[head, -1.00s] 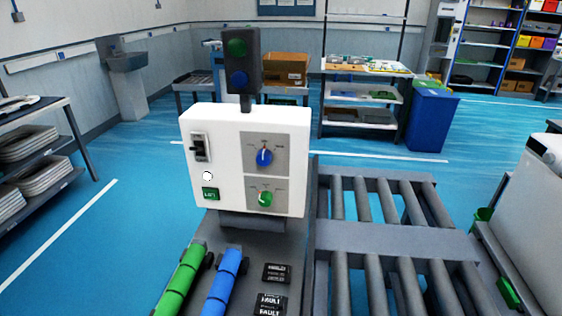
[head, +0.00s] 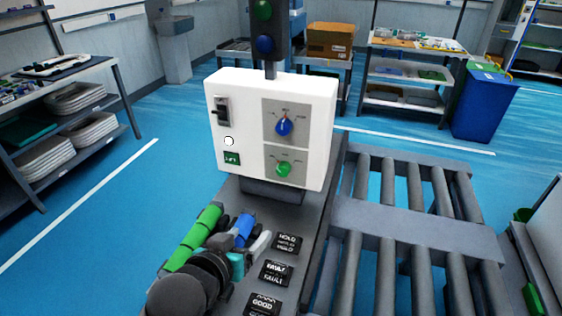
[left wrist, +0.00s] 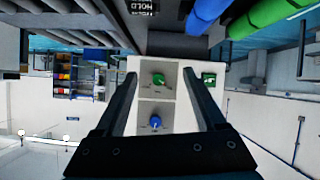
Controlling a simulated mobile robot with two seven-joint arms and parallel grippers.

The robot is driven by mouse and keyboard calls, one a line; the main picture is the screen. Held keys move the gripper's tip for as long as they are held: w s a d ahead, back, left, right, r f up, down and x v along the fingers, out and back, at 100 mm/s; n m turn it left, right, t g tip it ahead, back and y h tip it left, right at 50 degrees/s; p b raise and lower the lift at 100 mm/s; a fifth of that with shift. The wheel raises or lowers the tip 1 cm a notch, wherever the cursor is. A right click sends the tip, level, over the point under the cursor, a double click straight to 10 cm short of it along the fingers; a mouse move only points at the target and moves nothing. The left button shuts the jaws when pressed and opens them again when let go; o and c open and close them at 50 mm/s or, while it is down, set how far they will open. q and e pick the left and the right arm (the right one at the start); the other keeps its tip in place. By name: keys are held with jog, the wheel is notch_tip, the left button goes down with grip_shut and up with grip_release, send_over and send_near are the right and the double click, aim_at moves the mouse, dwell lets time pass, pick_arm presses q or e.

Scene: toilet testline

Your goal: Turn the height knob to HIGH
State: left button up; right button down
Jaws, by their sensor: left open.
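A white control box (head: 247,133) stands at the head of the conveyor. Its grey panel carries a blue knob (head: 284,125) above a green knob (head: 283,169), each with a small white pointer mark. The labels are too small to read, so I cannot tell which is the height knob. My left gripper (head: 250,248) is low in front of the box, apart from it. In the left wrist view its fingers (left wrist: 160,78) are spread and empty, with the green knob (left wrist: 158,79) and blue knob (left wrist: 155,122) seen between them, upside down. My right gripper is not in view.
A black switch (head: 222,110), a white button (head: 228,141) and a green sign (head: 232,158) are left of the knobs. A light post (head: 268,40) rises behind. Green (head: 193,238) and blue (head: 244,229) cylinders lie below. The roller conveyor (head: 405,215) extends right.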

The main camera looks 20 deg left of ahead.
aim_at(281, 129)
pick_arm(q)
jog(key=w+r+n+t, duration=0.2)
jog(key=w+r+t, duration=0.4)
jog(key=r, duration=0.6)
jog(key=shift+h, duration=0.3)
jog(key=w, duration=0.5)
jog(key=w+b, duration=0.1)
jog(key=w, duration=0.8)
jog(key=shift+w+d+f+b, duration=0.1)
jog(key=shift+w+d+b, duration=0.2)
jog(key=shift+w, duration=0.05)
grip_shut()
